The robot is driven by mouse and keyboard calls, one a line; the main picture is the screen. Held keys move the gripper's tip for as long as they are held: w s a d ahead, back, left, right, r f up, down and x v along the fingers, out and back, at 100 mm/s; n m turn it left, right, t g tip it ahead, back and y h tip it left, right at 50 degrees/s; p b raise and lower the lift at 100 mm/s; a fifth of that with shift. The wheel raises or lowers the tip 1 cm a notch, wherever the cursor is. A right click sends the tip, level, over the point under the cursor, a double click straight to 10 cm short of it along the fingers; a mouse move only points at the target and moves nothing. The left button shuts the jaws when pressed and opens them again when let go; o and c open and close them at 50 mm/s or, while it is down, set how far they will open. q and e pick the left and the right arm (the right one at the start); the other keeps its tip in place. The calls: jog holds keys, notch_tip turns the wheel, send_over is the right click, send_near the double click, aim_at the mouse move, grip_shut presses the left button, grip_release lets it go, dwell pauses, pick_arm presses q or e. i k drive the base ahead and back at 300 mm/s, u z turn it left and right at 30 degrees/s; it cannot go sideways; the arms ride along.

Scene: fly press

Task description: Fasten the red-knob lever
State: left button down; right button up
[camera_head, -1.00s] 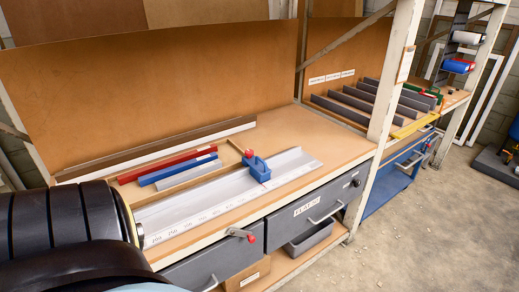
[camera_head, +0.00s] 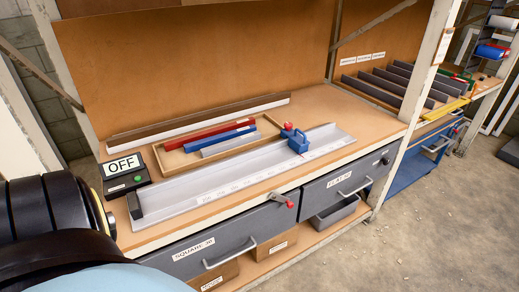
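A short lever with a red knob (camera_head: 290,204) sticks out from the front edge of the workbench, above the join of the two grey drawers. A blue block (camera_head: 298,143) sits on the grey metal channel with the ruler scale (camera_head: 240,181). Another red knob (camera_head: 287,126) is on top of this block, at its back. Whether either lever is fastened cannot be told from here. Neither of my grippers is in view. A black, rounded part of my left arm fills the lower left, well left of both red knobs.
A box with an OFF sign and green button (camera_head: 127,173) stands at the bench's left end. A wooden tray (camera_head: 165,172) holds red, blue and grey bars. Grey drawers (camera_head: 237,240) with handles are below. Open concrete floor (camera_head: 420,235) lies at right.

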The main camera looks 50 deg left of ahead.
aim_at(274, 196)
jog(key=u, duration=0.4)
jog(key=k, duration=0.95)
jog(key=z, duration=0.2)
jog(key=i, duration=0.6)
jog(key=z, duration=0.6)
jog(key=i, duration=0.95)
jog(key=u, duration=0.8)
jog(key=i, duration=0.45)
jog(key=u, duration=0.5)
